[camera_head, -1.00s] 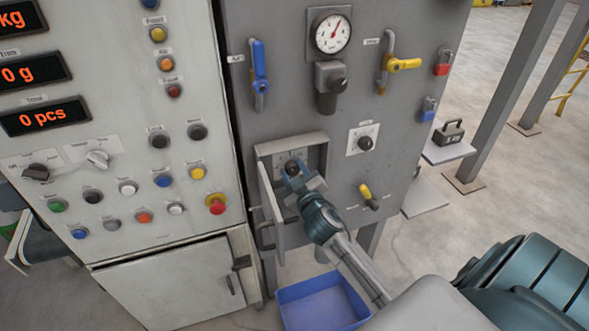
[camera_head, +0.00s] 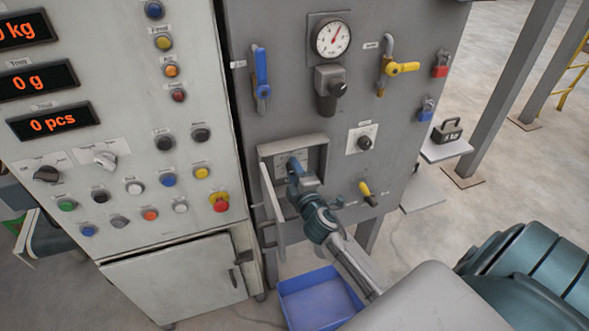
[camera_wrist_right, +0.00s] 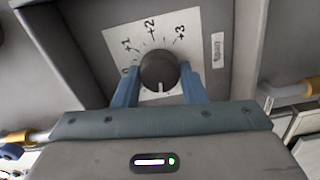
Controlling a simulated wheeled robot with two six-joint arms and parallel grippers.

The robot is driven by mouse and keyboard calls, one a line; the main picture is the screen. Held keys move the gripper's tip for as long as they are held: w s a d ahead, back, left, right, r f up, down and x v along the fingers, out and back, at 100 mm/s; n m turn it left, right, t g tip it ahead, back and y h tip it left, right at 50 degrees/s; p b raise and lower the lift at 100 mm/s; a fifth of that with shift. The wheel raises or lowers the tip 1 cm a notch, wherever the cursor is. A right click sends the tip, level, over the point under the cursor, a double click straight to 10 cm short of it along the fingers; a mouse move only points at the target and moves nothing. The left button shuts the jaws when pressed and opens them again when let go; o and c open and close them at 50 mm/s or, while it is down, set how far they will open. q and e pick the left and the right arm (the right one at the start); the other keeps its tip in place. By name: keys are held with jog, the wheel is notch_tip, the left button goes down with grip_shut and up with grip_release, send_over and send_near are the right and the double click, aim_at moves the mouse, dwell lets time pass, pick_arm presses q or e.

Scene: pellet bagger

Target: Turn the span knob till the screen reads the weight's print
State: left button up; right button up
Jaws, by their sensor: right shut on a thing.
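The span knob (camera_wrist_right: 158,70) is a round black knob with a white mark, on a white dial plate (camera_wrist_right: 118,40) printed 0, +1, +2, +3 and labelled Span. In the right wrist view the mark points down, away from the printed numbers. My right gripper (camera_head: 297,166) is shut on the knob, a blue finger on each side of it. My left gripper is out of view.
The knob sits in a recessed box (camera_head: 318,140) with its door (camera_head: 272,210) swung open to the left of my gripper. Another black knob (camera_head: 365,143), a yellow lever (camera_head: 368,192) and a red emergency button (camera_head: 219,202) are nearby. A blue bin (camera_head: 320,300) lies below.

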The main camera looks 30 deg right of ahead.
jog(key=shift+n, duration=0.7)
jog(key=shift+f, duration=0.1)
jog(key=o, duration=1)
jog(key=shift+c, duration=0.2)
jog(key=b+v, duration=0.2)
jog(key=v, duration=0.9)
jog(key=shift+b, duration=0.4)
jog(key=shift+w, duration=0.1)
